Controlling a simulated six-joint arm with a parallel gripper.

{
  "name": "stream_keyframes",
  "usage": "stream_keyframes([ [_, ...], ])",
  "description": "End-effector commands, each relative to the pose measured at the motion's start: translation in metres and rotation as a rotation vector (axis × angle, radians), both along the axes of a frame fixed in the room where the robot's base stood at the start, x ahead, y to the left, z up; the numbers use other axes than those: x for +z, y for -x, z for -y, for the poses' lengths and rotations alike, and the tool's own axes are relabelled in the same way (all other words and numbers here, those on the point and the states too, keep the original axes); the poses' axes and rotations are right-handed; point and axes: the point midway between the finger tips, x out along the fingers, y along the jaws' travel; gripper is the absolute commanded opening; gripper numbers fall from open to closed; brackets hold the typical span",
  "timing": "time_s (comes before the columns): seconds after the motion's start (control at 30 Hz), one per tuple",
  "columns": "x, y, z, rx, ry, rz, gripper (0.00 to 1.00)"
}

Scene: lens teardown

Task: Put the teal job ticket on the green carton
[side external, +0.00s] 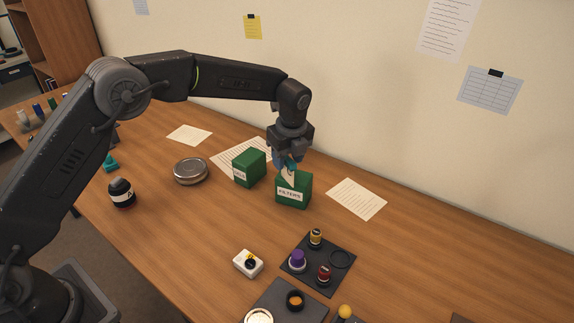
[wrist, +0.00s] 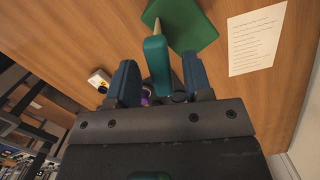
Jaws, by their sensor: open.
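A teal piece with a pale card-like part, which looks like the job ticket (wrist: 157,62), stands between the fingers of my gripper (wrist: 158,66) in the wrist view. A gap shows on each side, so my gripper is open around it. In the side view the ticket's pale part (side external: 289,175) is at the top of the green carton labelled FILTERS (side external: 293,193), just below my gripper (side external: 285,160). It appears to rest on the carton, but the exact contact is hidden. The carton's green top (wrist: 190,28) also shows in the wrist view.
A second green carton (side external: 249,168) stands close by on the left. A round metal tin (side external: 190,171) and a black jar (side external: 121,192) are further left. A dark mat (side external: 333,275) with small parts and a white box (side external: 248,263) lie in front. Paper (side external: 356,199) lies right.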

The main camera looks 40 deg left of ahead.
Motion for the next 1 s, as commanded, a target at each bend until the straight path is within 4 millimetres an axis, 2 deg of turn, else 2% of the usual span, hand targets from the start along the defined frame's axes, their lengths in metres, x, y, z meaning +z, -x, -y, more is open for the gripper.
stream_keyframes([
  [0.03,0.013,0.0,0.002,-0.001,0.001,0.006,0.46],
  [0.2,0.049,0.002,0.008,-0.002,0.001,0.006,0.46],
  [0.4,0.079,0.004,0.012,-0.002,0.001,0.004,0.46],
  [0.53,0.088,0.005,0.013,-0.001,0.0,0.001,0.46],
  [0.77,0.092,0.006,0.012,0.005,0.001,0.004,0.46],
  [0.87,0.104,0.013,0.008,0.059,0.012,0.024,0.46],
  [1.0,0.142,0.043,-0.007,0.259,0.056,0.095,0.46],
])
